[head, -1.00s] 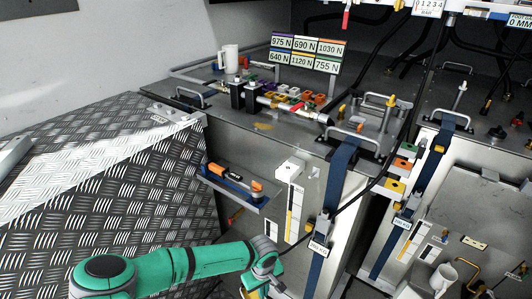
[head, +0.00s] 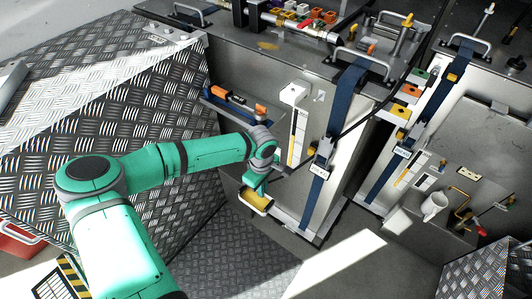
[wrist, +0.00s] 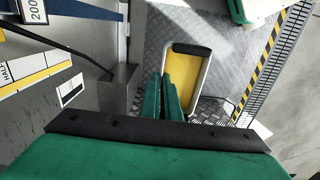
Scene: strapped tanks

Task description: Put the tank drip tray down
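The tank drip tray (head: 257,201) is a small yellow tray with a pale rim. It hangs just below my gripper (head: 257,184), in front of the strapped tank. In the wrist view the tray (wrist: 188,72) lies beyond the fingertips, with the patterned floor plate behind it. My gripper's green fingers (wrist: 165,84) are close together at the near left end of the tray, and appear shut on its rim. The exact contact is partly hidden by the fingers. The tray looks raised above the floor.
The tank (head: 332,165) with a blue strap (head: 316,200) stands right of my gripper. A narrow shelf (head: 232,106) with tools juts out above. A tread-plate block (head: 110,115) is at left. Dark floor plate (head: 240,255) lies clear below. A white mug (head: 434,206) stands at right.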

